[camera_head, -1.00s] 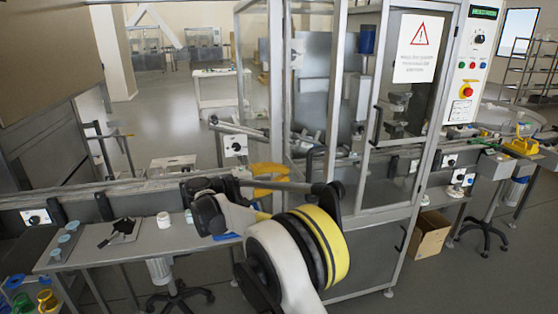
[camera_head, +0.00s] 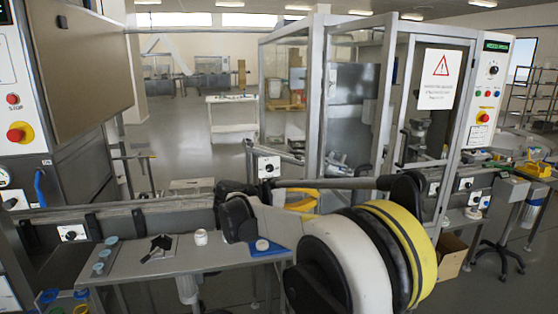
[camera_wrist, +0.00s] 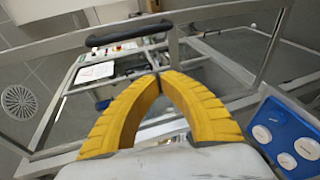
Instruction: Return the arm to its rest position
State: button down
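My arm crosses the middle of the head view, folded above the near bench, with its black and yellow joint large at the lower right. My gripper (camera_head: 302,200) is partly hidden behind the arm in that view; only some of its yellow fingers show. In the wrist view, the ribbed yellow fingers of my gripper (camera_wrist: 160,76) curve together and their tips meet. Nothing shows between them. A blue tray (camera_wrist: 272,122) with white round pieces lies below and to the right of the fingers, apart from them.
The grey bench (camera_head: 190,252) holds a white jar (camera_head: 201,237) and several pale blue round pieces. A glass-walled cabinet (camera_head: 318,100) with a warning sign stands behind my arm. A control panel (camera_head: 18,90) is at the left. Open floor (camera_head: 180,125) lies beyond the rail.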

jog(key=s+d+m+g+y, duration=0.1)
jog(key=s+d+y, duration=0.2)
jog(key=s+d, duration=0.45)
jog(key=s+d+g+y, duration=0.1)
jog(key=s+d+y, duration=0.35)
jog(key=s, duration=0.55)
jog(key=s+a+f+m+t+y, duration=0.1)
jog(key=s+f+m+y, duration=0.1)
jog(key=s, duration=0.8)
jog(key=s+a+f+m+t+y, duration=0.1)
jog(key=s+f+m+y, duration=0.1)
jog(key=s+f+y, duration=0.2)
jog(key=s+f, duration=0.3)
jog(key=s, duration=0.3)
jog(key=shift+s+a+f+m, duration=0.2)
jog(key=shift+s+m, duration=0.1)
jog(key=shift+s, duration=0.1)
